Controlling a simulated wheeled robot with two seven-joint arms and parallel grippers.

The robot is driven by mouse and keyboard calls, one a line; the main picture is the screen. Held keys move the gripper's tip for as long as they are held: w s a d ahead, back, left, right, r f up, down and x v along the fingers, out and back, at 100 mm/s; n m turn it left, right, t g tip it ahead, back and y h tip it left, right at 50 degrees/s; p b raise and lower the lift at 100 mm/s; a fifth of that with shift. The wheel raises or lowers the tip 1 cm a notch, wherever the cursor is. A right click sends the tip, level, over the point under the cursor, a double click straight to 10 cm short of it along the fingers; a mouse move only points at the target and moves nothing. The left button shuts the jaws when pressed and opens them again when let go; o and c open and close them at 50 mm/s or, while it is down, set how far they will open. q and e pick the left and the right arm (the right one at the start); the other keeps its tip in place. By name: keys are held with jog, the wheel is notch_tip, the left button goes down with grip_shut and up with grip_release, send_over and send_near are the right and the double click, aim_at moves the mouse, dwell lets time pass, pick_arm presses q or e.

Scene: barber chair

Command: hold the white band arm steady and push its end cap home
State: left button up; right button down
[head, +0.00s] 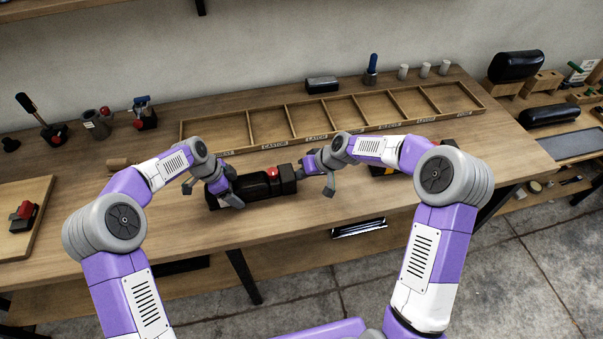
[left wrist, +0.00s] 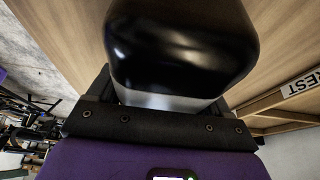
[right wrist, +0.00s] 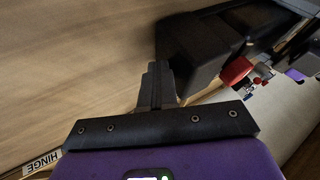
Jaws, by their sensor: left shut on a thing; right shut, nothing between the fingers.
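The white band arm, a black padded armrest (head: 254,186), lies along the bench below the divided tray. In the left wrist view its black pad (left wrist: 180,45) fills the top, with a pale band (left wrist: 165,99) by the jaws. My left gripper (head: 226,190) is shut on the arm's left part. A dark block, seemingly the end cap (head: 288,178), is at the arm's right end; it also shows in the right wrist view (right wrist: 195,48). My right gripper (head: 318,174) is shut and empty, its fingertips (right wrist: 157,82) beside the block. Whether they touch it, or any gap remains at the cap, I cannot tell.
A red knob (head: 271,172) stands by the block. The labelled compartment tray (head: 290,134) lies behind, looking empty. A yellow-and-black item (head: 383,170) is partly hidden by my right arm. A board with a red-black part (head: 24,214) is at left. The front bench strip is mostly clear.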

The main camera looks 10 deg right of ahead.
pick_arm(q)
jog(key=shift+d, duration=0.15)
pick_arm(e)
jog(key=d, duration=0.3)
jog(key=shift+d, duration=0.3)
pick_arm(q)
jog(key=shift+r, duration=0.1)
pick_arm(e)
jog(key=v, duration=1)
pick_arm(q)
jog(key=o, duration=1.5)
